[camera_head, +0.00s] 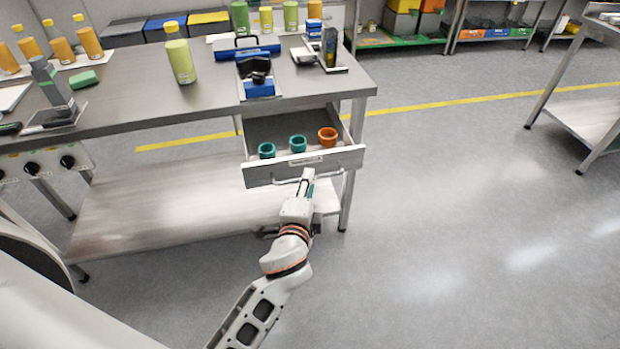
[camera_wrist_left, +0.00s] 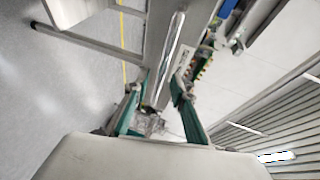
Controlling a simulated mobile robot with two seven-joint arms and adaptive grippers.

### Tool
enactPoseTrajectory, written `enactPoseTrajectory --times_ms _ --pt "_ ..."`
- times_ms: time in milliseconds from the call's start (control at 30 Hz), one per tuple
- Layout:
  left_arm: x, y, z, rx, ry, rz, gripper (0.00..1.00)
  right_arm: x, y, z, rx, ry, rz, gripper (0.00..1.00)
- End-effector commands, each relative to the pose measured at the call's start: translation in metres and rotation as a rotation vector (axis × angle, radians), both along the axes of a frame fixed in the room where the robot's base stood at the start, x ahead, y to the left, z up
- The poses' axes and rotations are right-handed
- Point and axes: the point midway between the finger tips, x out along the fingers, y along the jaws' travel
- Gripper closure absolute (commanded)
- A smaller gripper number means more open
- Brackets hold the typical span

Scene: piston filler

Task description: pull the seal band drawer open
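The drawer (camera_head: 262,172) under the right end of the steel workbench stands open, pulled out toward me. Inside it are two teal rings (camera_head: 298,144) and one orange ring (camera_head: 327,137). A thin bar handle (camera_head: 328,174) runs along its front. My left gripper (camera_head: 307,180) is at the middle of this handle. In the left wrist view its teal fingers (camera_wrist_left: 157,92) are apart, with a visible gap, and the shiny handle bar (camera_wrist_left: 173,55) lines up between their tips. Contact with the bar is not clear. My right gripper is not in view.
The workbench top (camera_head: 140,100) holds a yellow-green bottle (camera_head: 179,54) and a blue-based device (camera_head: 258,80). A lower shelf (camera_head: 165,215) and a table leg (camera_head: 351,195) are close to the drawer. The floor to the right is clear.

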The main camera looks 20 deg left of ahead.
Motion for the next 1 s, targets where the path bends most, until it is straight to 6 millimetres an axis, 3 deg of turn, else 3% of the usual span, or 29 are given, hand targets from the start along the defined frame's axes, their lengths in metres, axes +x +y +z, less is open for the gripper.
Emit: enactPoseTrajectory --times_ms 100,300,867,1000 --pt "-0.021 -0.005 0.003 -0.003 0.001 -0.001 0.75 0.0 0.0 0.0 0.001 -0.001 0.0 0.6" --pt "-0.042 -0.009 0.008 -0.002 0.0 -0.001 0.75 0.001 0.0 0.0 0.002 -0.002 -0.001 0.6" --pt "-0.046 -0.01 0.009 -0.001 0.0 -0.001 0.75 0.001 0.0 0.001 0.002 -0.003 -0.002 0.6" --pt "-0.054 -0.01 -0.002 -0.051 0.019 -0.011 0.75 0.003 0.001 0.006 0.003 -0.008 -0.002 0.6"
